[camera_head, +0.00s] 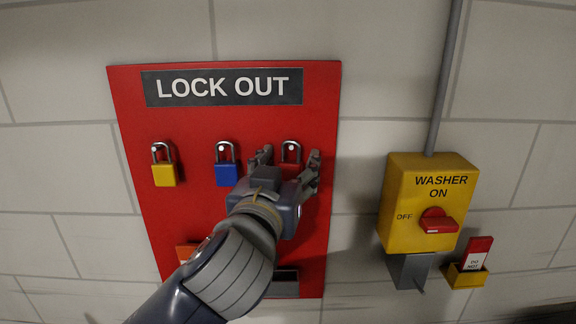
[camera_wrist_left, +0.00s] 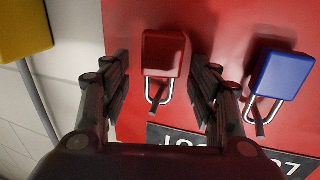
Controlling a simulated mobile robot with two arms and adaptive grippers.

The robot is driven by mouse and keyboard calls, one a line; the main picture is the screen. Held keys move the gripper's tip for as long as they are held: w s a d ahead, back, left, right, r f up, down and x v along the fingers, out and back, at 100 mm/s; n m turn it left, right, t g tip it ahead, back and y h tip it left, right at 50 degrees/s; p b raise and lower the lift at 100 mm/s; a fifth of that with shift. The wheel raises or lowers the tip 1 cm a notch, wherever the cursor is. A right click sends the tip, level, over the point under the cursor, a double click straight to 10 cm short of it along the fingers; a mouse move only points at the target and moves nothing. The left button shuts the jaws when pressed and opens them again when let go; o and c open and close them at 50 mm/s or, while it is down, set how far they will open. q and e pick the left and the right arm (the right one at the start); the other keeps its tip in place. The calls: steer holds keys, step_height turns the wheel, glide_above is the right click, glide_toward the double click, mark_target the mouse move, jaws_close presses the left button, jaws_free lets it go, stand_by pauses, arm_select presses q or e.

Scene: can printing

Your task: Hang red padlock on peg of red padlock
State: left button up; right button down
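The red padlock (camera_head: 290,168) hangs by its shackle on a peg at the right of the red LOCK OUT board (camera_head: 225,130). Its lower body is partly hidden by my left gripper in the head view. My left gripper (camera_head: 288,157) is open, with a finger on each side of the padlock. In the wrist view, turned upside down, the red padlock (camera_wrist_left: 162,53) sits between the open fingers of the gripper (camera_wrist_left: 160,60), with a gap on both sides. The peg (camera_wrist_left: 154,105) shows through the shackle. My right gripper is not in view.
A blue padlock (camera_head: 227,173) hangs close left of my gripper, and a yellow padlock (camera_head: 164,174) farther left. A yellow washer switch box (camera_head: 407,215) with a red knob (camera_head: 436,221) and a small tag holder (camera_head: 466,276) are on the wall to the right.

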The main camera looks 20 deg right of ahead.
arm_select(q)
steer(key=shift+s, duration=0.1)
steer(key=v, duration=1.2)
steer(key=w+a+f+n+g+y, duration=0.2)
steer(key=a+f, duration=0.3)
steer(key=f, duration=0.4)
steer(key=w+a+f+n+g+y, duration=0.15)
steer(key=a+f, duration=0.25)
steer(key=f, duration=0.4)
steer(key=s+a+f+g+y, duration=0.2)
steer(key=a+f, duration=0.3)
steer(key=f, duration=0.3)
steer(key=s+a+f+g+y, duration=0.1)
steer(key=s+a+f+g, duration=0.15)
steer(key=a+f, duration=0.45)
steer(key=s+a+f+g+y, duration=0.1)
steer(key=s+a+f+g, duration=0.1)
steer(key=s+a+f, duration=0.35)
steer(key=s+a+f+g+y, duration=0.2)
steer(key=s+a+f, duration=0.1)
steer(key=s+f, duration=0.6)
step_height(320, 180, down, 27)
steer(key=s+g+b, duration=0.1)
steer(key=s, duration=0.1)
steer(key=s+a+f+g+b, duration=0.1)
steer(key=s+a+f, duration=0.1)
steer(key=s+f, duration=1.5)
steer(key=shift+a+f, duration=0.4)
steer(key=shift+f, duration=0.05)
